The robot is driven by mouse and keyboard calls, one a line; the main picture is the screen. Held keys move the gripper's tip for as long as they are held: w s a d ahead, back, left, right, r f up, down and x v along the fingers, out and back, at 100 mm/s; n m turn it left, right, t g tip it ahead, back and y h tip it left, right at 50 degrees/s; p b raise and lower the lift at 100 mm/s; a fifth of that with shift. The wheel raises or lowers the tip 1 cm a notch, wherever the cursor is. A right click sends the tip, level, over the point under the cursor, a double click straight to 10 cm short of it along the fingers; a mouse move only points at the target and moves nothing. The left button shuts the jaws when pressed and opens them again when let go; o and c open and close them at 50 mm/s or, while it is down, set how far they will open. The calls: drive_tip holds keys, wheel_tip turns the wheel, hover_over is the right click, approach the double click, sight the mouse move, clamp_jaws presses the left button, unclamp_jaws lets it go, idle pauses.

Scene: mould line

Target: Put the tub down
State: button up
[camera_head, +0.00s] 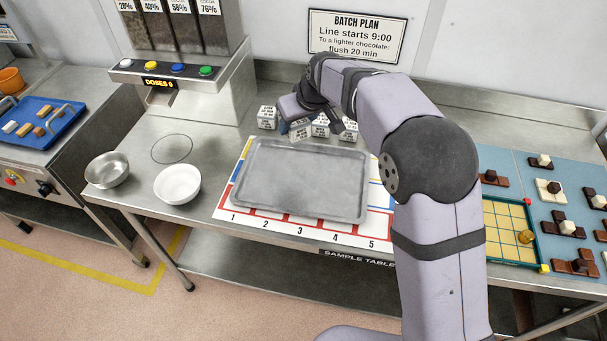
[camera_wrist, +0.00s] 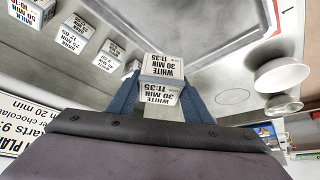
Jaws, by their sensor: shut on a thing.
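A small white tub (camera_wrist: 162,68) labelled "WHITE 30 MIN 11:35" sits between the two blue fingers of my gripper (camera_wrist: 160,100) in the wrist view. My gripper is shut on it. In the head view, my gripper (camera_head: 298,122) is just behind the far edge of the metal tray, and the held tub (camera_head: 300,132) shows partly below it. I cannot tell whether the tub touches the table. Other labelled tubs stand close by, one to the left (camera_head: 267,117) and others to the right (camera_head: 348,131). They also show at the left of the wrist view (camera_wrist: 75,31).
The metal tray (camera_head: 305,180) lies on a numbered mat (camera_head: 228,207). Two bowls, one steel (camera_head: 107,170) and one white (camera_head: 178,184), stand at the left near a drawn circle (camera_head: 172,149). The dosing machine (camera_head: 185,80) stands behind. A blue board with chocolates (camera_head: 545,205) is at right.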

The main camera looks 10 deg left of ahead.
drive_tip(key=s+a+f+n+g+y, duration=0.1)
drive_tip(key=s+n+g, duration=0.3)
drive_tip(key=n, duration=0.6)
drive_tip(key=shift+s+a+f+g+y, duration=0.3)
drive_tip(key=shift+s+a+y, duration=0.35)
drive_tip(key=shift+s, duration=0.3)
drive_tip(key=p, duration=0.4)
hover_over(277, 178)
drive_tip(key=d, duration=0.2)
drive_tip(key=shift+f, duration=5)
drive_tip(key=shift+f+b, duration=0.15)
drive_tip(key=shift+b, duration=0.3)
drive_tip(key=o, duration=1.1)
